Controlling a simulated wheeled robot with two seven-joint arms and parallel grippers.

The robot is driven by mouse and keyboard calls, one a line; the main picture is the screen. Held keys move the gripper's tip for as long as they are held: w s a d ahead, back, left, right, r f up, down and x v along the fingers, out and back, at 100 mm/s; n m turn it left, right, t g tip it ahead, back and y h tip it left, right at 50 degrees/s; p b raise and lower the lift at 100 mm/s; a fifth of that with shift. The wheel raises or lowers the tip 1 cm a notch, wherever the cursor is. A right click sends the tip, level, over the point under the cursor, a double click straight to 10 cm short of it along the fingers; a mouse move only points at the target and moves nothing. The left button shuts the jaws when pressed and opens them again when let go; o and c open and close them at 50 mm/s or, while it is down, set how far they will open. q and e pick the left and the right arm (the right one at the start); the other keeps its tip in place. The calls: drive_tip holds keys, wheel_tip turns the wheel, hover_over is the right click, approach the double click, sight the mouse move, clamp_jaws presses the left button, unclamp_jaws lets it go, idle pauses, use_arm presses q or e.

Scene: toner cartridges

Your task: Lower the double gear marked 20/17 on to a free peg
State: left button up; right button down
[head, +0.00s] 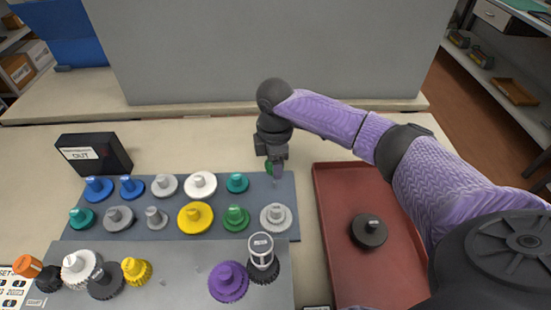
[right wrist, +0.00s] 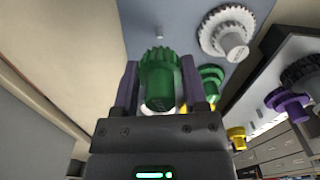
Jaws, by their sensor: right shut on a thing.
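My right gripper (head: 275,160) is shut on a green gear (right wrist: 158,78), held between its two fingers in the right wrist view. In the head view only a sliver of this green gear (head: 268,168) shows below the fingers, above the back right of the blue-grey board. Any marking on it cannot be read. A small bare peg (right wrist: 187,34) stands on the board just beyond the held gear in the right wrist view. The gear appears apart from it. My left gripper is not in view.
The blue-grey board (head: 150,231) carries two rows of coloured gears, with a light grey gear (head: 276,217) nearest the gripper. A grey plate (head: 180,262) in front holds more gears. A red tray (head: 336,190) at right holds a dark gear (head: 368,231). A black box (head: 93,154) stands at left.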

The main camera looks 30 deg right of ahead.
sight(275, 182)
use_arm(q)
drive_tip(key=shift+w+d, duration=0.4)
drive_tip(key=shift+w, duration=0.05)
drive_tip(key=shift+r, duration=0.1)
use_arm(e)
drive_tip(key=shift+p, duration=0.45)
drive_tip(key=shift+f, duration=0.6)
drive_tip(key=shift+f+b, duration=0.6)
drive_tip(key=shift+f, duration=0.8)
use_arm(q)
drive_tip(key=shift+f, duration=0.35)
